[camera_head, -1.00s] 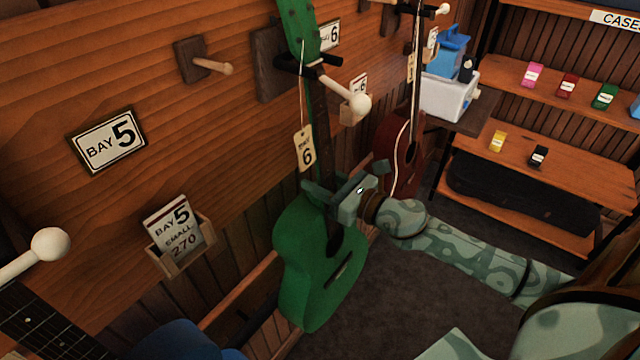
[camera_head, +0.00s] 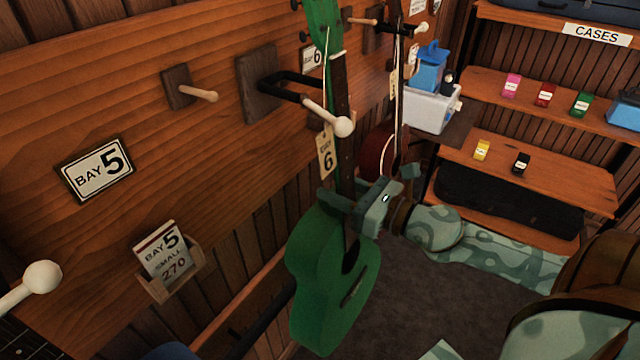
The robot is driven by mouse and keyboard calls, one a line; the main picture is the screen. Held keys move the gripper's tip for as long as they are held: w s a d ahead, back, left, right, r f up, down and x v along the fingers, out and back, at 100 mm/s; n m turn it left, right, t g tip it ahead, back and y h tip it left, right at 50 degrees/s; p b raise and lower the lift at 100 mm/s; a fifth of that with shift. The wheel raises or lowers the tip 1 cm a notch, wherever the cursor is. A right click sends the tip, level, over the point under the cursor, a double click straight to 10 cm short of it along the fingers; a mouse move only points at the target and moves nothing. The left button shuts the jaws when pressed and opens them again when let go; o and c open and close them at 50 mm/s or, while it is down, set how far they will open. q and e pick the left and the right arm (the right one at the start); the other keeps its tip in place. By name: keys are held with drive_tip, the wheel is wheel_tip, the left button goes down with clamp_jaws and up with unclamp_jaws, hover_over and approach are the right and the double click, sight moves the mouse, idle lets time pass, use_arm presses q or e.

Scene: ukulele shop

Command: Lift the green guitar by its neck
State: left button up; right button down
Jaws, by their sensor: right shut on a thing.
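The green guitar (camera_head: 312,283) hangs upright, slightly tilted, in my right gripper (camera_head: 352,203). The gripper is shut on the lower neck, just above the body. The guitar's green headstock (camera_head: 324,22) is at the top of the view. A paper tag (camera_head: 325,152) marked 6 hangs on a string from it. My left gripper does not show.
A red-brown guitar (camera_head: 374,150) hangs behind, close to my right gripper. A bare wooden peg (camera_head: 198,94) and a card holder (camera_head: 170,275) are on the wall at left. Shelves (camera_head: 545,165) with small boxes and a black case stand at right. Dark floor lies open below.

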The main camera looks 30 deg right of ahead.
drive_tip(key=b+v, duration=0.3)
drive_tip(key=v, duration=0.9)
drive_tip(key=shift+s, duration=0.3)
drive_tip(key=shift+d, duration=0.15)
drive_tip(key=c, duration=1.6)
unclamp_jaws()
clamp_jaws()
